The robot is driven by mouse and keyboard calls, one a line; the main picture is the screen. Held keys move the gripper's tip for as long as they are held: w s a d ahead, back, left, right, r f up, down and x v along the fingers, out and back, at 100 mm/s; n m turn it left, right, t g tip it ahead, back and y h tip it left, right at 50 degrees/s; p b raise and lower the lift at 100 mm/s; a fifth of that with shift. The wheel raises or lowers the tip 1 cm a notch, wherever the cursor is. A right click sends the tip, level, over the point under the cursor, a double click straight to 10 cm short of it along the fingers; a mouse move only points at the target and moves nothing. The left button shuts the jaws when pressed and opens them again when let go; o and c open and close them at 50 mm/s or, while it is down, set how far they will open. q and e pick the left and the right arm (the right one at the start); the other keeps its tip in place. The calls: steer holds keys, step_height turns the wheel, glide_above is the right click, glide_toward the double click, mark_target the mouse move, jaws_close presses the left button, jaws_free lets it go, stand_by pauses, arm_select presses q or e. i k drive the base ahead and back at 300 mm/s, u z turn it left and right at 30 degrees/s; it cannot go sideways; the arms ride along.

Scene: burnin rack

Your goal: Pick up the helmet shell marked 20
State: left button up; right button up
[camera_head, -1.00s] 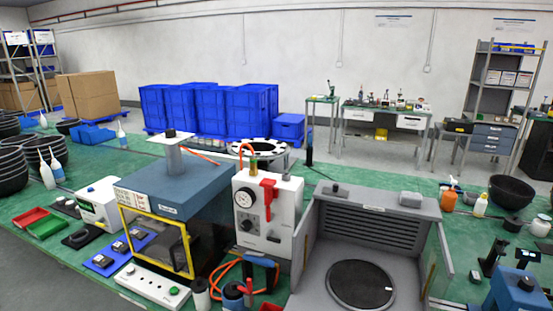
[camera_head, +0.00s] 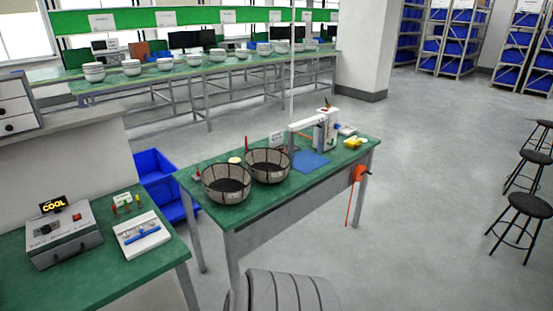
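No helmet shell marked 20 can be made out, and no number 20 is readable. Two dark mesh-sided, bowl-shaped things, a left one (camera_head: 227,184) and a right one (camera_head: 268,165), stand side by side on a green-topped table (camera_head: 215,227). Stacks of white bowl-like shapes, such as this one (camera_head: 94,72), stand along a long far bench (camera_head: 160,78); they are too small to read any marks. Neither of my grippers shows in this view.
A white device (camera_head: 326,130) and a blue mat (camera_head: 310,161) are on the table. A grey box with a "COOL" display (camera_head: 64,237) sits on the left bench. Blue bins (camera_head: 155,167) stand between. Stools (camera_head: 524,208) are at right. Open floor (camera_head: 430,150) lies right of the table.

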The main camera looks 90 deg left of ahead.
mark_target(226, 183)
steer(key=u, duration=1.85)
steer(key=i, duration=3.95)
steer(key=u, duration=3.15)
steer(key=i, duration=0.3)
steer(key=z, duration=0.1)
